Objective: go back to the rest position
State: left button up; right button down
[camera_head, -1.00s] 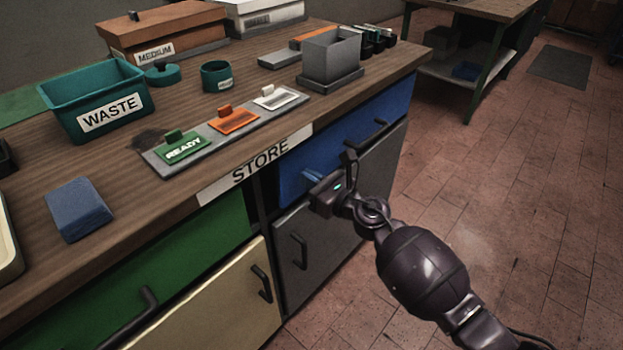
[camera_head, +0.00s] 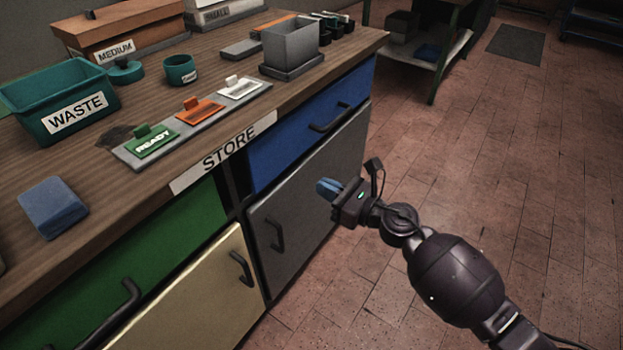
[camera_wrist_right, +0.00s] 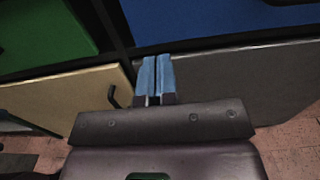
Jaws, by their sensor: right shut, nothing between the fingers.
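My right gripper (camera_head: 328,189) is in front of the cabinet, beside the grey door (camera_head: 305,205) and below the blue drawer (camera_head: 290,135). Its blue fingers are shut with nothing between them. In the right wrist view the two fingers (camera_wrist_right: 156,76) lie side by side, pointing toward the cabinet front. The blue drawer and the green drawer (camera_head: 150,255) look closed. My left gripper is not in view.
The workbench (camera_head: 60,150) carries a teal waste bin (camera_head: 30,110), a blue block (camera_head: 53,207), a strip of tags (camera_head: 130,160) and a grey box (camera_head: 290,48). Handles (camera_head: 330,118) stick out from the cabinet front. The tiled floor (camera_head: 450,160) at the right is clear.

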jog(key=shift+s+d, duration=0.25)
jog(key=shift+d, duration=0.1)
jog(key=s+d+m+t+h+p, duration=0.4)
jog(key=s+d+m, duration=0.4)
jog(key=m, duration=0.6)
jog(key=s+d+m+t+h+p, duration=0.25)
jog(key=s+d+m+h, duration=0.55)
jog(key=m, duration=0.6)
pick_arm(q)
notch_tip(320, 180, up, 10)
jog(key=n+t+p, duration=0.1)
jog(key=p, duration=0.4)
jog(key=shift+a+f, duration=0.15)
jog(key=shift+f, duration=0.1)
pick_arm(e)
jog(key=s+d+f+m+g+h, duration=0.1)
jog(key=s+d+m, duration=0.3)
jog(key=s+m, duration=0.5)
jog(key=s+d+f+m+g+h, duration=0.2)
jog(key=s+d+m+g, duration=0.2)
jog(key=s+m, duration=0.5)
jog(key=s, duration=0.4)
jog(key=shift+s+d+f, duration=0.2)
jog(key=shift+d+f, duration=0.1)
jog(key=shift+f, duration=0.1)
jog(key=shift+g, duration=0.25)
